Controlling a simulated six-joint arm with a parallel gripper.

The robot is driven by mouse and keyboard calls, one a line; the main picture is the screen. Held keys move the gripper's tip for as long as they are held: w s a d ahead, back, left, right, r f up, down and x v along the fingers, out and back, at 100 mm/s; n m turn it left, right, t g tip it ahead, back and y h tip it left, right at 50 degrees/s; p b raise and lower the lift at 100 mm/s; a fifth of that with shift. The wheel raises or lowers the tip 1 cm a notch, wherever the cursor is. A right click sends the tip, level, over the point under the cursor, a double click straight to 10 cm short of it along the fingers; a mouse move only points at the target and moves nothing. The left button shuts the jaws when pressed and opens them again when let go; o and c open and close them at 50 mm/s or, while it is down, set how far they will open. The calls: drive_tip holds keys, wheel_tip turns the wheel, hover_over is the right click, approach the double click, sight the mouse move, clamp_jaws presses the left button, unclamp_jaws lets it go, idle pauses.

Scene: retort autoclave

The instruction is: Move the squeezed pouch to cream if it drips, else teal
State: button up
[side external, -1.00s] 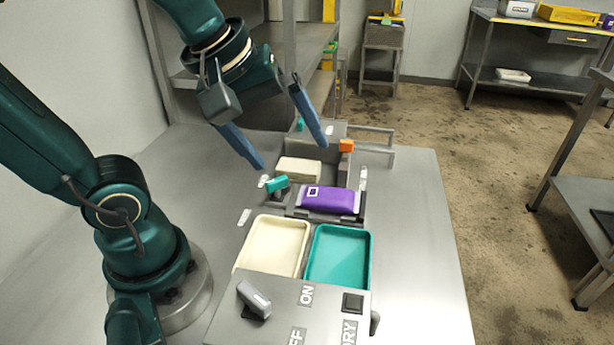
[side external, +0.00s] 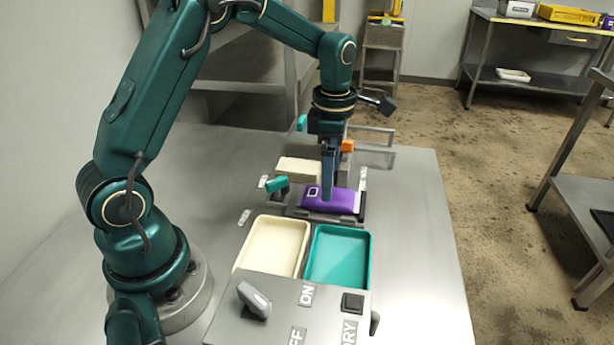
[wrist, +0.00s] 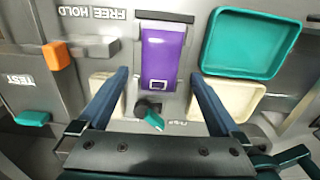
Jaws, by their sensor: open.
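A purple pouch (side external: 328,201) with a small white square mark lies flat on a dark plate behind the trays. It also shows in the wrist view (wrist: 163,55), between and beyond my fingers. My gripper (side external: 327,196) points down over the pouch, with its fingers on either side in the wrist view (wrist: 160,85); they are apart and nothing is held. The cream tray (side external: 271,246) and the teal tray (side external: 339,257) stand side by side in front, both empty. I cannot see any drip on the pouch.
A teal-handled knob (side external: 276,184) is left of the pouch, and a cream block (side external: 298,166) lies behind it. An orange handle (side external: 347,146) stands further back. The front panel has a grey switch lever (side external: 254,298) and a dark button (side external: 352,303).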

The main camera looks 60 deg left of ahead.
drive_tip(key=shift+f, duration=2.25)
